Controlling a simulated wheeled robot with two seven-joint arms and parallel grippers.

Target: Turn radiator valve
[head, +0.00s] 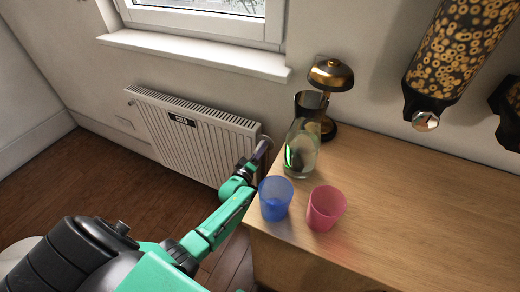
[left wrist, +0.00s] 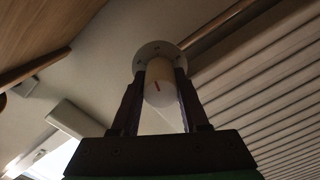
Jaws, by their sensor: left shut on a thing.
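The white radiator (head: 190,135) hangs on the wall below the window in the head view. Its slatted face also shows at the right of the left wrist view (left wrist: 265,90). My left gripper (head: 265,147) is at the radiator's right end, beside the counter. In the left wrist view its two dark fingers (left wrist: 159,92) are shut on the valve, one on each side. The valve is hardly visible in the head view. My right gripper is not in view.
The wooden counter (head: 420,215) stands right of my left arm. Near its left edge are a blue cup (head: 275,199), a pink cup (head: 325,208), a glass carafe (head: 301,145) and a brass lamp (head: 331,76). Cereal dispensers (head: 455,55) hang above. Floor is clear at left.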

